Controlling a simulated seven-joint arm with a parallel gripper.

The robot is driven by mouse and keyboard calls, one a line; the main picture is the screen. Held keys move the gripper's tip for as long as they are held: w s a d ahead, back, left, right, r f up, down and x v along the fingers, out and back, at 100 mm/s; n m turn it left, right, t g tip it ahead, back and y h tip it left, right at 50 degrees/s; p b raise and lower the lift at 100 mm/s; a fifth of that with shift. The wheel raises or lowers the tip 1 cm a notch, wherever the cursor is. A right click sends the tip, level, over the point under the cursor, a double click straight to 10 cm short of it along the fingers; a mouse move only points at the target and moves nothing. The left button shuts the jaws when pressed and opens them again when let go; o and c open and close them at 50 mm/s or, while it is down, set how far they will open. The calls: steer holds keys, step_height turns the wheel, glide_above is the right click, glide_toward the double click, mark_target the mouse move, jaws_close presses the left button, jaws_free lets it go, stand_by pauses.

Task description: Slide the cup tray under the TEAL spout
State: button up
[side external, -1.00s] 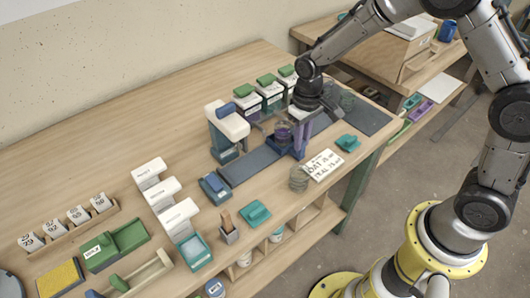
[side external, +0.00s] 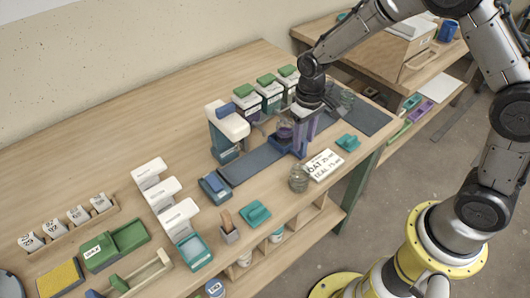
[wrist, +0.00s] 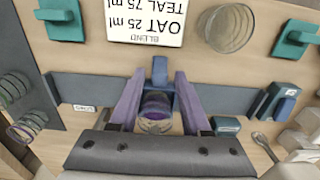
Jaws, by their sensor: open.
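The blue cup tray (side external: 281,145) sits on the dark rail on the bench, with a clear cup (side external: 285,131) on it. In the wrist view the tray's upright blue tab (wrist: 160,70) shows beyond the cup (wrist: 156,112), which looks purplish. My gripper (wrist: 158,88) is open, with its purple fingers on either side of the cup and tray; I cannot tell whether they touch. It points down in the side view (side external: 303,137). Green-lidded dispensers (side external: 246,98) stand behind the rail. Their spouts and labels are too small to read, so the teal one cannot be told.
The dark rail (side external: 248,165) runs left and right of the tray. A blend card (wrist: 147,20) reads OAT 25 ml, TEAL 75 ml. A coiled clear jar (side external: 298,179), teal-handled pieces (side external: 347,142) and a white-and-blue machine (side external: 228,122) stand nearby.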

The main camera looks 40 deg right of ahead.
steer(key=shift+r, duration=3.4)
steer(key=s+d+r+t, duration=0.15)
steer(key=s+r, duration=0.25)
steer(key=r, duration=0.4)
steer(key=s+d+r+t, duration=0.1)
steer(key=s+r+t, duration=0.25)
steer(key=r, duration=0.45)
steer(key=s+d+f, duration=0.1)
steer(key=s+f, duration=0.1)
steer(key=s, duration=1.3)
steer(key=shift+s+d+t, duration=0.15)
steer(key=shift+s+t, duration=0.15)
steer(key=shift+s, duration=0.1)
